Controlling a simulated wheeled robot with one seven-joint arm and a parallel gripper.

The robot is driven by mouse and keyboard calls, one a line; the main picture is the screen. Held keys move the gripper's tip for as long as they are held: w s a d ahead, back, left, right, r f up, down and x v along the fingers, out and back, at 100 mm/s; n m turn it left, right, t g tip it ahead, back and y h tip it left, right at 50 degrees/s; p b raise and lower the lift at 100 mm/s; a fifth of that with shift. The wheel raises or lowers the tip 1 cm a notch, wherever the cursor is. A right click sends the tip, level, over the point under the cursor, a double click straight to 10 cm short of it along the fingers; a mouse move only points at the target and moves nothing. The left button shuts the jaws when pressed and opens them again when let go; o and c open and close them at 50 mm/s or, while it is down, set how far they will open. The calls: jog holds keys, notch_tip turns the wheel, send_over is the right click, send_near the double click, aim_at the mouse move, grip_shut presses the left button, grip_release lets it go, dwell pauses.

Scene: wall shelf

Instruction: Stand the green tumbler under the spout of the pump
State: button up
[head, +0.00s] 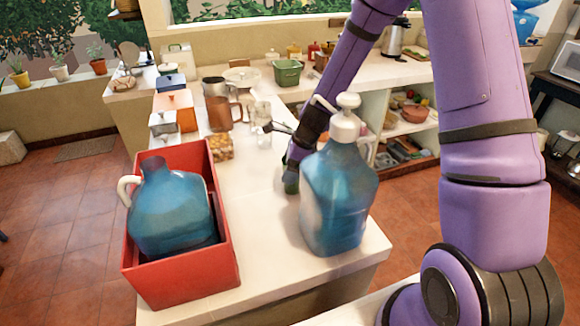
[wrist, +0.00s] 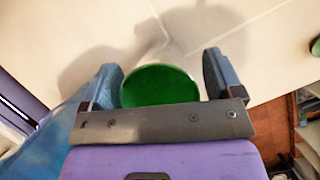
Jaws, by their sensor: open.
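The green tumbler (wrist: 160,85) stands between the two fingers of my gripper (wrist: 161,72) in the wrist view. The fingers are apart, with narrow gaps showing on both sides of it. In the head view only a small green part of the tumbler (head: 290,187) shows below my gripper. The pump (head: 345,118) is white and sits on a large blue jug (head: 338,200) near the counter's front. Its spout (head: 322,103) points left. The tumbler is left of and behind the jug, not beneath the spout. The jug hides part of my gripper.
A red crate (head: 133,262) holding a blue handled jug (head: 172,212) stands at the left. Behind are a clear glass (head: 259,135), an amber mug (head: 218,114) and a container of small orange-brown pieces (head: 220,147). The white counter (head: 262,225) between crate and pump jug is clear.

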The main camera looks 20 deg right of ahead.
jog(key=v, duration=1.2)
jog(key=shift+r, duration=0.1)
